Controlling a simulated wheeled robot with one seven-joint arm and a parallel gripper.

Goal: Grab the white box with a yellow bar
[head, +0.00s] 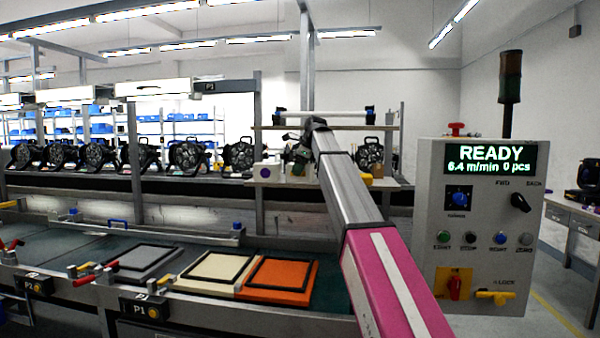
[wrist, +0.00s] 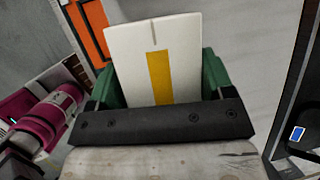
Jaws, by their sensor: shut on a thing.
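The white box (wrist: 125,55) with a yellow bar (wrist: 159,78) down its face fills the middle of the wrist view. My gripper (wrist: 160,78) has a green finger on each side of the box and is shut on it. A dark crossbar hides the box's lower end. In the head view, my arm reaches away to the shelf, and my gripper (head: 299,158) is small at its far end. I cannot make out the held box clearly there.
A white box with a purple dot (head: 265,170) stands on the small shelf (head: 290,184) left of my gripper. Several black round lamps (head: 188,156) line the rack leftward. A control box (head: 475,230) reading READY stands at right. Grey, cream and orange panels (head: 278,280) lie on the conveyor.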

